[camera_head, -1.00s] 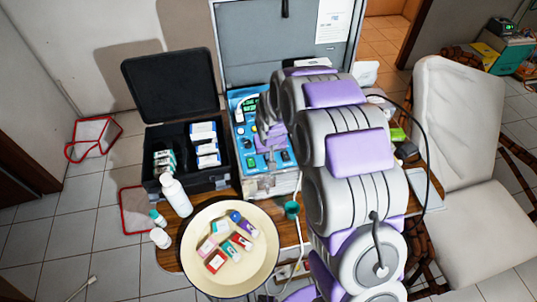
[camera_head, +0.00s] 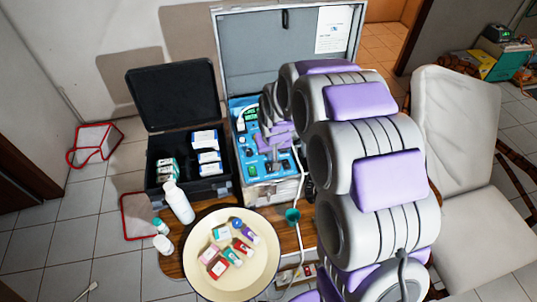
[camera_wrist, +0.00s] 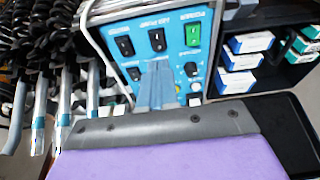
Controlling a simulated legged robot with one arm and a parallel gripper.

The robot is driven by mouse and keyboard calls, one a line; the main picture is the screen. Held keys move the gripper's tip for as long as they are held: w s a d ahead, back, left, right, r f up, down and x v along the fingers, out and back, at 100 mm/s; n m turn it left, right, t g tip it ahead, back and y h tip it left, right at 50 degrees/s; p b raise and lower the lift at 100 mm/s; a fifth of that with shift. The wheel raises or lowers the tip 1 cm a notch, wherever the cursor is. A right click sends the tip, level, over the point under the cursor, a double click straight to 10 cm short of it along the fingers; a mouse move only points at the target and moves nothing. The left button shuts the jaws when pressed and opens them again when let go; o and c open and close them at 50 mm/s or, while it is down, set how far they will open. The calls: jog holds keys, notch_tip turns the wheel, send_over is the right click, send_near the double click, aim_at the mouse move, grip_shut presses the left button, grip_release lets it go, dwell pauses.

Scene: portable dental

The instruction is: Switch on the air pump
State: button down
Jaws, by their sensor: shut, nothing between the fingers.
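The blue control panel (camera_head: 246,165) of the open case unit is in the head view, partly hidden by my arm. In the wrist view the panel (camera_wrist: 115,27) appears upside down. It carries a green-lit power switch (camera_wrist: 193,36) and, beside it, a black rocker switch (camera_wrist: 157,40) whose label seems to read air pump. Another black rocker (camera_wrist: 125,46) is further left. My gripper (camera_wrist: 159,66) is shut and empty, its tips just below the middle rocker in the picture; I cannot tell if they touch the panel. It also shows over the panel in the head view (camera_head: 277,165).
A black case (camera_head: 170,95) with small boxes stands left of the unit. A round cream tray (camera_head: 215,285) with several small boxes and a white bottle (camera_head: 178,203) are in front. Coiled hoses (camera_wrist: 62,30) hang beside the panel. A white chair (camera_head: 455,120) is at right.

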jog(key=r, duration=0.1)
jog(key=s+r, duration=0.1)
jog(key=r, duration=0.1)
jog(key=s+r, duration=0.1)
jog(key=shift+s+d+r+p, duration=0.2)
jog(key=shift+d+p, duration=0.1)
jog(key=shift+d, duration=0.1)
jog(key=shift+w, duration=0.1)
jog(key=s+d+r+m+g, duration=0.1)
jog(key=s+d+r, duration=0.35)
jog(key=s, duration=0.45)
jog(key=s+d+r+m+g, duration=0.1)
jog(key=s+d+r, duration=0.3)
jog(key=s+d, duration=0.3)
jog(key=s+d+r+g, duration=0.1)
jog(key=s, duration=0.8)
jog(key=s+d+r+m+g, duration=0.1)
jog(key=s+d, duration=0.1)
jog(key=s, duration=0.8)
jog(key=shift+s+g+h, duration=0.25)
jog(key=shift+g+h, duration=0.05)
jog(key=shift+h, duration=0.1)
jog(key=shift+d, duration=0.15)
